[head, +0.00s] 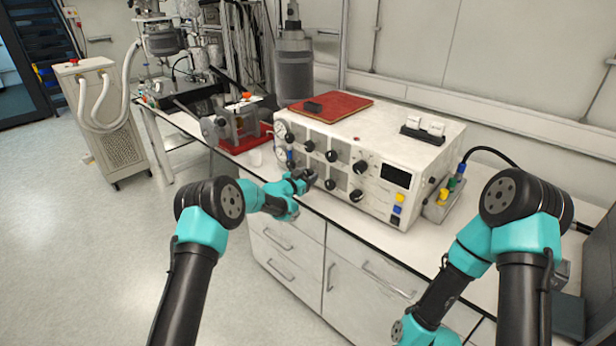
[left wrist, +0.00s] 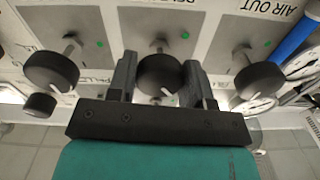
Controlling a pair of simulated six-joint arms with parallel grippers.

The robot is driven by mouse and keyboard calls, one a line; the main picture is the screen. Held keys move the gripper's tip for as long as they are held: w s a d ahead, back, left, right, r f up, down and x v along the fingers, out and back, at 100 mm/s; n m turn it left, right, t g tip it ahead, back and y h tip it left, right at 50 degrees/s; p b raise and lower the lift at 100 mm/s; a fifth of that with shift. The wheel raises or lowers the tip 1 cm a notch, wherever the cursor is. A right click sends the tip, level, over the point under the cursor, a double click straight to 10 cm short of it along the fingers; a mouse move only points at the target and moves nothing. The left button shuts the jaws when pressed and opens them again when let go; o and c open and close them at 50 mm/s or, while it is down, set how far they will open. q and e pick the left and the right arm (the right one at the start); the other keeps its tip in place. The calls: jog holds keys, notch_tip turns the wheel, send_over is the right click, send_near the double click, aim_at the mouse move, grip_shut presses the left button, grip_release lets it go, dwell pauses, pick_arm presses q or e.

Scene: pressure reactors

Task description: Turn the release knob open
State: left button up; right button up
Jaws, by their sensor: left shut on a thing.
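The pressure unit (head: 378,150) is a white box on the bench, with black knobs on its front panel. My left gripper (head: 305,180) is at the lower left part of this panel. In the left wrist view my left gripper (left wrist: 159,78) has one finger on each side of a round black knob (left wrist: 160,72), shut on it. This knob has a small white mark and a green dot on the panel beside its shaft. A label above it, cut by the frame edge, appears to read "RELEASE". My right gripper is outside the frames; only its arm shows.
Similar black knobs stand close on either side, a left one (left wrist: 50,72) and a right one (left wrist: 258,80) under an "AIR OUT" label. A blue hose (left wrist: 293,36) and gauges lie at the right. A red mat (head: 330,107) lies on the unit.

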pick_arm(q)
jog(key=n, duration=0.4)
jog(key=shift+n, duration=0.3)
jog(key=n, duration=0.3)
jog(key=shift+s+n, duration=0.1)
jog(key=shift+n, duration=0.3)
jog(key=n, duration=0.4)
jog(key=shift+d, duration=0.1)
jog(key=n, duration=0.3)
jog(key=shift+n, duration=0.4)
jog(key=o, duration=0.9)
